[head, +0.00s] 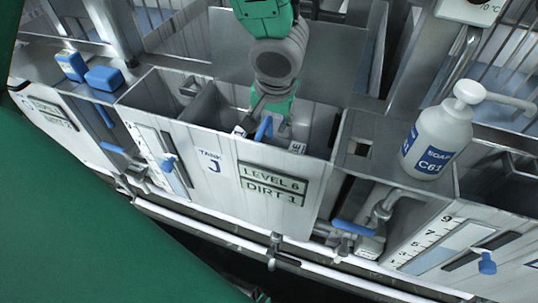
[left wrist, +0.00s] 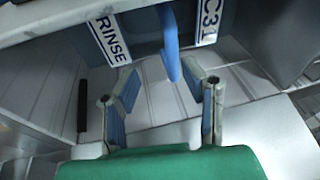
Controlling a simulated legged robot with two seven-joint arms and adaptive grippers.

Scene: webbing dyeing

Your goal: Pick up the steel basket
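My left gripper (head: 270,118) reaches down from the top into the tank marked J (head: 240,172), between its walls. In the left wrist view its two fingers (left wrist: 160,82) are apart, with nothing gripped. A blue upright handle (head: 264,130) stands in the tank near the fingers. In the left wrist view the blue handle (left wrist: 170,48) rises between white labels reading RINSE (left wrist: 110,40) and C31 (left wrist: 208,20), and its lower end lies near the gap between the fingertips. The steel basket's body cannot be clearly told from the tank's grey walls. My right gripper is out of view.
A white pump bottle (head: 436,138) stands on the ledge right of the tank. Blue blocks (head: 103,79) sit on the ledge at left. A blue-handled valve (head: 352,228) and pipes run along the front. Tank walls are close around the left gripper.

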